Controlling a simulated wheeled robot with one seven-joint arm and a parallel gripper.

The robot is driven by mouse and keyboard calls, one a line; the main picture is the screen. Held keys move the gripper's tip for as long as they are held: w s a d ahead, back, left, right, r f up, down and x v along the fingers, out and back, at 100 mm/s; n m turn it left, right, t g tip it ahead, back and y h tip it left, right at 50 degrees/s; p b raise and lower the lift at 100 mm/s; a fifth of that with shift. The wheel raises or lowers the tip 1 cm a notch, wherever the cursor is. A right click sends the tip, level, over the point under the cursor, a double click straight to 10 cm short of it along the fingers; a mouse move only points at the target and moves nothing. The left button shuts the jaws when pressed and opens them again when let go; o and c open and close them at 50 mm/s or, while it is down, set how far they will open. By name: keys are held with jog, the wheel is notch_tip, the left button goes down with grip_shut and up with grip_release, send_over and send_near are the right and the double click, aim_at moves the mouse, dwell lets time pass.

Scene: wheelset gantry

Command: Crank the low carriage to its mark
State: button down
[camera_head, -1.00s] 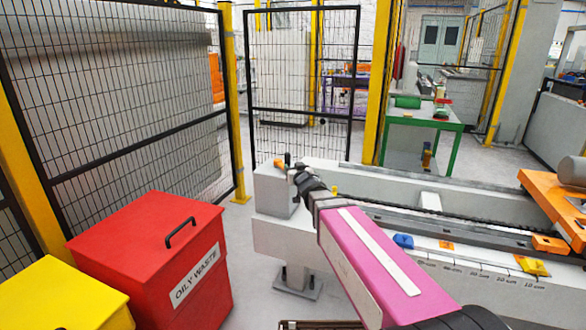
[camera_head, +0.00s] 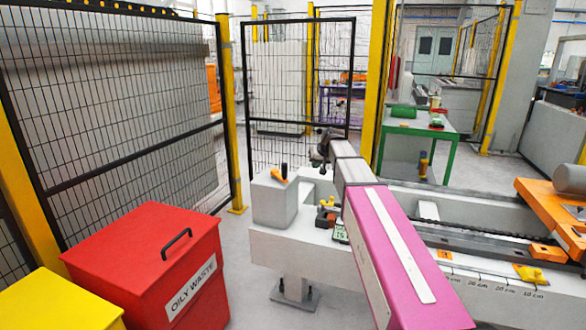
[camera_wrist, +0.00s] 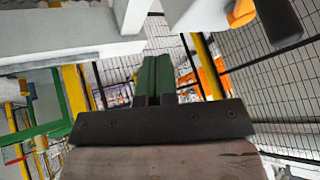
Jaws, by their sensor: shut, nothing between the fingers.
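My gripper (camera_head: 320,155) is raised above the near-left end of the white gantry bed, dark and partly hidden by my pink arm. In the wrist view its two green fingers (camera_wrist: 153,76) are together, with nothing between them. The orange carriage (camera_head: 548,205) is at the far right, partly cut off. A yellow pointer (camera_head: 530,274) lies by the centimetre scale (camera_head: 490,283).
A small readout (camera_head: 340,233) is partly hidden behind my arm. A red oily-waste bin (camera_head: 150,262) and a yellow bin (camera_head: 62,295) stand at front left. Mesh fencing (camera_head: 120,110) closes the left and back. A green table (camera_head: 420,126) stands behind the bed.

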notch_tip(320, 180, up, 6)
jog(key=s+n+g+y, duration=0.1)
jog(key=n+g+y, duration=0.2)
jog(key=g, duration=0.1)
jog(key=a+f, duration=0.7)
jog(key=a, duration=0.2)
jog(key=shift+w+a+f, duration=0.15)
jog(key=shift+a+f, duration=0.05)
jog(key=shift+a, duration=0.2)
jog(key=shift+s+a+m+t, duration=0.3)
jog(key=shift+s, duration=0.05)
